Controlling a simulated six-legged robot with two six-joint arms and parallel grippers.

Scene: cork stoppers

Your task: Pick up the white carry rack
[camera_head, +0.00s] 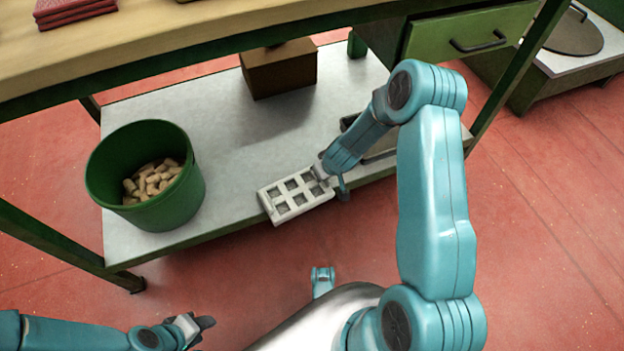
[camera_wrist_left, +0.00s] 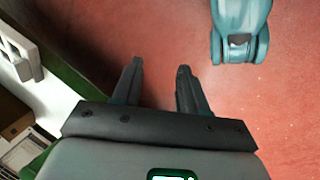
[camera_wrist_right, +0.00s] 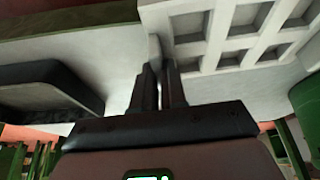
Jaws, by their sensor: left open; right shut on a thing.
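The white carry rack (camera_head: 294,195) with several square openings is at the front edge of the grey lower shelf. It slightly overhangs the edge; I cannot tell whether it is lifted. It also fills the upper right of the right wrist view (camera_wrist_right: 225,35). My right gripper (camera_wrist_right: 163,70) is shut on a part at the rack's near side; in the head view my arm hides much of this grip. My left gripper (camera_head: 205,325) is open and empty over the red floor, low at the left. Its two fingers show apart in the left wrist view (camera_wrist_left: 158,80).
A green bucket (camera_head: 190,195) holding several corks (camera_head: 152,183) stands on the shelf (camera_head: 225,110) left of the rack. A brown box (camera_head: 278,70) is at the back. A dark-rimmed tray (camera_head: 385,150) lies partly behind my right arm. The workbench top overhangs the shelf.

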